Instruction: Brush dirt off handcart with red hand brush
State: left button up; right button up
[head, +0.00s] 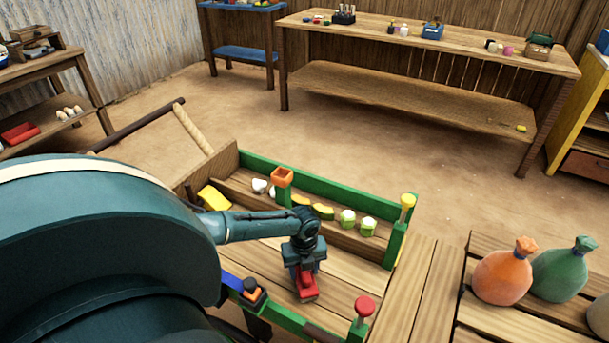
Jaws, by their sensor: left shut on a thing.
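The handcart (338,206) has a wooden plank bed with green side rails and stands in the lower middle of the head view. My left gripper (304,273) points down over the cart bed, shut on the red hand brush (307,285). The brush is low at the planks near the front rail; I cannot tell whether its bristles touch them. No dirt can be made out clearly on the planks. My left arm hides the cart's left part. My right gripper is not in view.
A yellow block (214,199), a yellow-orange piece (324,212) and green-white pieces (347,218) lie along the cart's far side. A red-capped post (364,307) and a yellow-capped post (407,203) rise at its right corners. Sacks (503,272) stand on planks at right.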

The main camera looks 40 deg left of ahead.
pick_arm(q)
jog(key=shift+r+p, duration=2.4)
jog(key=shift+r, duration=0.45)
notch_tip(320, 180, up, 3)
jog(key=p, duration=0.3)
jog(key=shift+r, duration=0.1)
